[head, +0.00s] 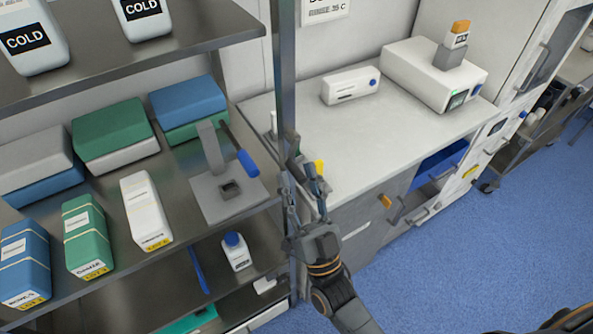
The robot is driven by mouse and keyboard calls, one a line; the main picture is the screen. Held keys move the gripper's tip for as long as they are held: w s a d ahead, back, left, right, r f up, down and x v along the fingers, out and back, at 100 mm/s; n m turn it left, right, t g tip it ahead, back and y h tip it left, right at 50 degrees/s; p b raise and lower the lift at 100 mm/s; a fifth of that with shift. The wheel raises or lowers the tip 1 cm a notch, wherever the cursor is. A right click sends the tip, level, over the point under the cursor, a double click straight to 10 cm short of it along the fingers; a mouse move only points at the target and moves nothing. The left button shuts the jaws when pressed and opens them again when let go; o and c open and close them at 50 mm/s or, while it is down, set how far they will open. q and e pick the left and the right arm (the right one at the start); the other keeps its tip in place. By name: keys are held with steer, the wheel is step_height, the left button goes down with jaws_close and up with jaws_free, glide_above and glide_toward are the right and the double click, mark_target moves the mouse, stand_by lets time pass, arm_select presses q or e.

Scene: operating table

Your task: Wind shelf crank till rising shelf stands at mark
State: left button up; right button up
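My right gripper (305,188) is at the right-hand front post (285,70) of the shelf rack, fingers pointing up. Its fingers overlap the post and a small yellow piece (320,167), which may be part of the crank or a mark. I cannot tell whether the fingers touch or hold anything. The rack has an upper shelf (150,58), a middle shelf (180,240) and a lower level (140,308). Which one is the rising shelf is unclear. My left gripper is out of view.
The middle shelf holds several boxes and packs, plus a grey plate (215,205) with a blue-handled lever (246,163). A blue-capped bottle (235,252) stands lower down. A white counter (345,130) with devices is right of the post. The blue floor (480,260) is open.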

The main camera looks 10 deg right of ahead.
steer(key=v, duration=1)
steer(key=shift+s+f, duration=0.1)
